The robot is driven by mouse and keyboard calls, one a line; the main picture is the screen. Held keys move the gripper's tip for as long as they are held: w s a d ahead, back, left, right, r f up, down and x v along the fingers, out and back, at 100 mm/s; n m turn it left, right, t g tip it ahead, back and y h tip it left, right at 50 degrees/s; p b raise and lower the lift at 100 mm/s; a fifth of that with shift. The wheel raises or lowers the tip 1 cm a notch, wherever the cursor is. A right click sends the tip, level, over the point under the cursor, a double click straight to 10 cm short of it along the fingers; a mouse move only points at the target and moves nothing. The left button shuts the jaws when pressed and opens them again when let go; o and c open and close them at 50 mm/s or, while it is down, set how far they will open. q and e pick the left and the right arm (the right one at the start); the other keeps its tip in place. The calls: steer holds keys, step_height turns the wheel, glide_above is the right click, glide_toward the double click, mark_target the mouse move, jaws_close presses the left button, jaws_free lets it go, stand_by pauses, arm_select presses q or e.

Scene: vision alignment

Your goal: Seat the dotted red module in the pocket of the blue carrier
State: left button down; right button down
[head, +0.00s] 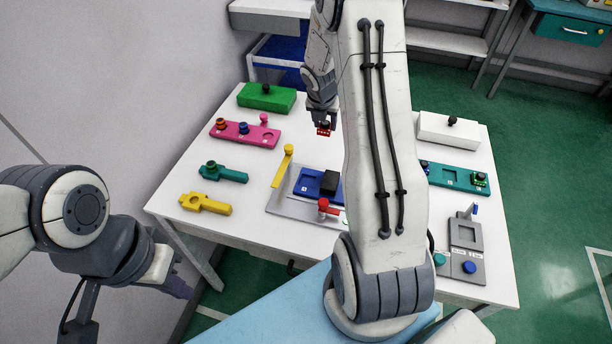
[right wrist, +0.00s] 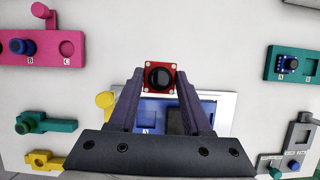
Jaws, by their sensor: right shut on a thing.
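The red module (head: 324,129) has a dark round part on top. In the right wrist view the red module (right wrist: 160,64) shows a red square plate with a black round lens and light dots at its corners. My right gripper (head: 322,118) is shut on it, above the table and beyond the carrier in the head view. The blue carrier (head: 307,187) sits on a grey plate, with a pocket and a black block (head: 329,182) on it. In the wrist view the carrier (right wrist: 149,113) is partly hidden by my fingers. My left gripper (head: 170,278) is off the table at left; its jaws are unclear.
A yellow lever (head: 283,165) and red knob (head: 324,206) stand by the carrier. Around it lie a pink holder (head: 246,134), green block (head: 266,97), teal holder (head: 455,178), white block (head: 448,130) and grey fixture (head: 466,234). My right arm hides part of the table.

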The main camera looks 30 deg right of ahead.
steer(key=s+a+f+b, duration=0.1)
steer(key=a+f+b, duration=0.1)
steer(key=a, duration=0.1)
steer(key=s+a+f+b, duration=0.2)
steer(key=a+b, duration=0.1)
steer(key=s+a+f+b, duration=0.2)
steer(key=a+f+b, duration=0.1)
steer(key=shift+s+a+f, duration=0.1)
steer(key=shift+s+a, duration=0.15)
steer(key=shift+a, duration=0.05)
steer(key=shift+f+b, duration=1.6)
steer(key=shift+f, duration=0.3)
steer(key=shift+f, duration=0.1)
steer(key=shift+f, duration=0.15)
steer(key=shift+c, duration=1.7)
jaws_free()
